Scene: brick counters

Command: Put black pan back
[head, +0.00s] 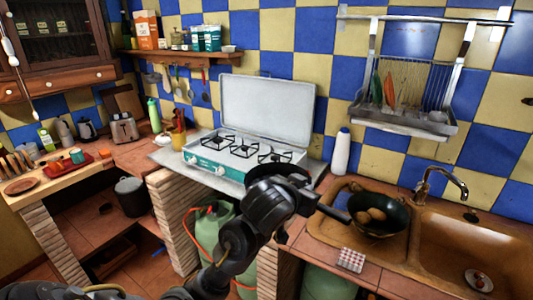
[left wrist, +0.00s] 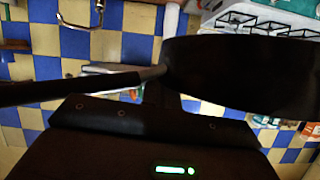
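The black pan shows large in the left wrist view, with its dark body (left wrist: 245,75) at the right and its long handle (left wrist: 75,90) running left. In the head view the pan's dark body (head: 284,170) is partly hidden behind my left gripper (head: 304,198), in front of the stove. Its handle (head: 336,214) points right toward the sink. My left gripper appears shut on the handle close to the body, holding the pan in the air; the fingertips are dark and hard to make out. My right gripper is not in view.
The white stove (head: 235,155) with its lid up stands behind the pan. A dark bowl-shaped pan (head: 400,222) with brown round items sits in the sink (head: 450,245). A white bottle (head: 341,152) stands between them. A utensil rail (head: 184,86) and dish rack (head: 405,122) hang on the wall.

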